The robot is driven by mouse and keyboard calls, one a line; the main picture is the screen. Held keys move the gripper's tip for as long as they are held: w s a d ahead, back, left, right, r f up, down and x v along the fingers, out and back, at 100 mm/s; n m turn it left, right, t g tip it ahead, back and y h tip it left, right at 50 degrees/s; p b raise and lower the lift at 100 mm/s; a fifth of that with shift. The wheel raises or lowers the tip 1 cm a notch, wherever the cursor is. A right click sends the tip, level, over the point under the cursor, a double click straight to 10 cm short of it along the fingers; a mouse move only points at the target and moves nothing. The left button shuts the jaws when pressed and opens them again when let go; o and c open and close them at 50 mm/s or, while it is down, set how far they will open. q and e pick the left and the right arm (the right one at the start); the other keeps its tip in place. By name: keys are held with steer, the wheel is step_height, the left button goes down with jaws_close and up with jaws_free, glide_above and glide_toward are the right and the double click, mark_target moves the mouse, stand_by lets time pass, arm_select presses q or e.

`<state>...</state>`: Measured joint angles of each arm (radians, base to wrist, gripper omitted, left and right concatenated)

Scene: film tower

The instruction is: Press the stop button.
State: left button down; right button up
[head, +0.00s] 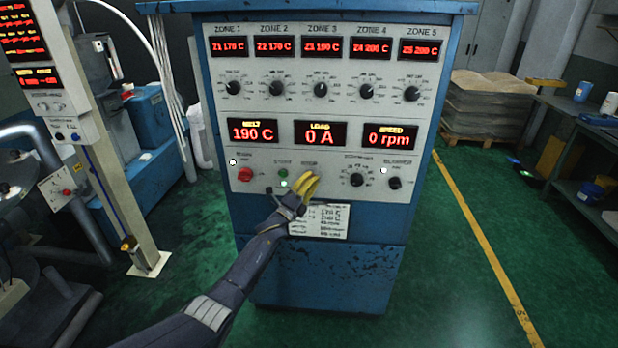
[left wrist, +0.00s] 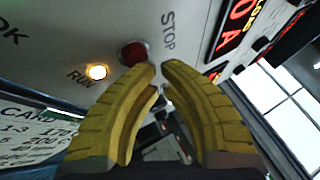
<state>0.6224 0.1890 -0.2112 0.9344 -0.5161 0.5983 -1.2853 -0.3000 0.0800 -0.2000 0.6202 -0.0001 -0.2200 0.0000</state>
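The red stop button (left wrist: 133,53) sits on the grey panel beside the word STOP in the left wrist view. In the head view my left gripper hides it. My left gripper (head: 309,183) is at the lower middle of the control panel (head: 262,132), with its yellow fingers pointing at the panel. In the left wrist view its fingertips (left wrist: 160,66) are almost together, with nothing between them, just beside the red button. I cannot tell whether they touch the panel. The right gripper is not in view.
A lit RUN lamp (left wrist: 97,72) is near the red button. Left of my gripper are a green button (head: 283,173) and a red knob (head: 245,174). Black knobs (head: 356,180) are to the right. A card (head: 330,221) hangs below. The speed display (head: 390,136) reads 0 rpm.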

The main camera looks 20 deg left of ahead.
arm_select(q)
steer(key=shift+w+a, duration=0.1)
steer(key=shift+w, duration=0.3)
stand_by(0.6)
steer(key=shift+s, duration=0.8)
steer(key=shift+s+d, duration=0.2)
steer(key=shift+s, duration=0.65)
steer(key=shift+s+d, duration=0.15)
steer(key=shift+s, duration=0.65)
steer(key=shift+s+d, duration=0.2)
steer(key=shift+s, duration=0.65)
